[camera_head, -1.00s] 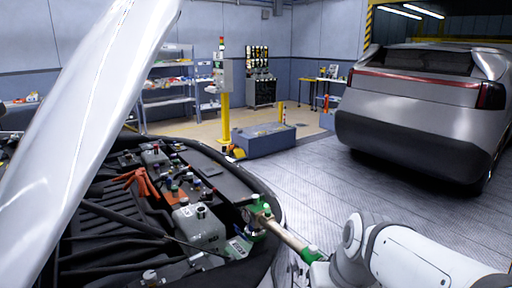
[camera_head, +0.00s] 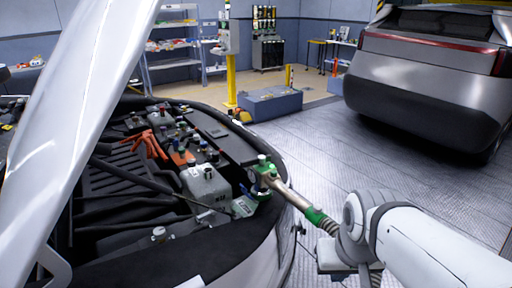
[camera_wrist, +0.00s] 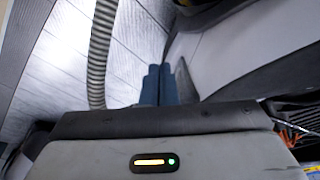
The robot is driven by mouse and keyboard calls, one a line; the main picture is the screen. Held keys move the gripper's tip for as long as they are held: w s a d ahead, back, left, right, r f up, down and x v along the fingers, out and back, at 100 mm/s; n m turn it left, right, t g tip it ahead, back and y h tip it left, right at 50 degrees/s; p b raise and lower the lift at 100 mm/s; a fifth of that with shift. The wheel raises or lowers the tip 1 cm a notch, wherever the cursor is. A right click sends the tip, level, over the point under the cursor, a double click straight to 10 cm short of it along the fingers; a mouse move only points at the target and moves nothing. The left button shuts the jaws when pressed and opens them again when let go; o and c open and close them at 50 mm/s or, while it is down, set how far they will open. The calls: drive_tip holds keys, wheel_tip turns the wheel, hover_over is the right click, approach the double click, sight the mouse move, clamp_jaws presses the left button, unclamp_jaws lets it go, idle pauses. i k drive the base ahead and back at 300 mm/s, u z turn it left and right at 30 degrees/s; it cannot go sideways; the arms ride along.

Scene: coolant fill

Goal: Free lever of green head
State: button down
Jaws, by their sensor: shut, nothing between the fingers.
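The green head (camera_head: 264,184) sits at the front right edge of the open engine bay. A pale tube runs from it down and right to a green collar (camera_head: 316,217), then a ribbed hose. Small green parts stand up at the head; I cannot tell which is the lever. My gripper shows in the wrist view with its two blue fingers (camera_wrist: 159,72) together, empty, over the floor beside a pale body panel. The green head is not in the wrist view. In the head view my arm is at the lower right, beyond the collar; the fingertips cannot be made out.
The raised bonnet (camera_head: 75,130) fills the left. The engine bay holds a grey reservoir (camera_head: 205,187), several coloured caps and an orange part (camera_head: 148,145). The ribbed hose (camera_wrist: 100,50) hangs left of the fingers. Floor is open towards the second car (camera_head: 430,85).

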sight(261, 160)
drive_tip(key=u, duration=2.2)
drive_tip(key=k, duration=0.85)
drive_tip(key=z, duration=1.4)
drive_tip(key=i, duration=1)
drive_tip(key=u, duration=0.05)
